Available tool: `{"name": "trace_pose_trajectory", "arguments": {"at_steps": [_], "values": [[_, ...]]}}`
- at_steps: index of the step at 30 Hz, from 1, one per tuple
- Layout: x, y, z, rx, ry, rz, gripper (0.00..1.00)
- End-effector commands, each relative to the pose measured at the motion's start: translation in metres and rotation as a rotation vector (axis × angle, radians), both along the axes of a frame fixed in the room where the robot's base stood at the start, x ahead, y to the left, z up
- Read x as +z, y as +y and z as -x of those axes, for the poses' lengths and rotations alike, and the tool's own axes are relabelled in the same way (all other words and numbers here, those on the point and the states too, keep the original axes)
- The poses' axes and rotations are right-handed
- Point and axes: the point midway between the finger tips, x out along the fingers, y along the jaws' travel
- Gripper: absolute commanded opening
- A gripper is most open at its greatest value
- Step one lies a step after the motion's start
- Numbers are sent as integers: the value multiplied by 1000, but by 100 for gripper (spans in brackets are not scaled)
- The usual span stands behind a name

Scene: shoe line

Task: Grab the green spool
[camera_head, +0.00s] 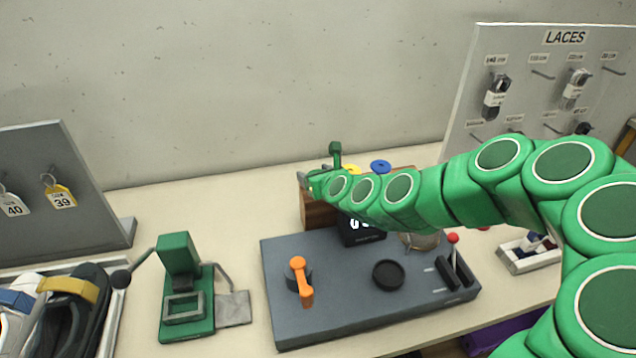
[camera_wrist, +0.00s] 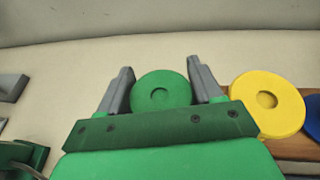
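The green spool (camera_wrist: 161,92) is a round disc with a small hollow in its middle. In the wrist view it shows between the two grey fingers of my gripper (camera_wrist: 161,75), one on each side. My gripper looks open, with the fingers spread about as wide as the spool. A narrow gap seems to show on the right; contact on the left cannot be told. In the head view my gripper (camera_head: 313,174) is at the wooden spool holder (camera_head: 316,216), and the green spool cannot be picked out clearly beside my green arm.
A yellow spool (camera_wrist: 267,103) and a blue spool (camera_wrist: 313,117) sit right of the green one. In front are a grey station (camera_head: 340,298) with an orange lever (camera_head: 300,280), and a green press (camera_head: 180,290). A lace board (camera_head: 470,90) stands at the right.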

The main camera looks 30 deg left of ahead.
Motion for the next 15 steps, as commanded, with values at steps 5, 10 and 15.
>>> {"name": "trace_pose_trajectory", "arguments": {"at_steps": [5, 10, 15], "values": [[0, 0, 0, 0, 0, 0, 36], [0, 0, 0, 0, 0, 0, 34], [3, 0, 0, 0, -1, -1, 34]]}}
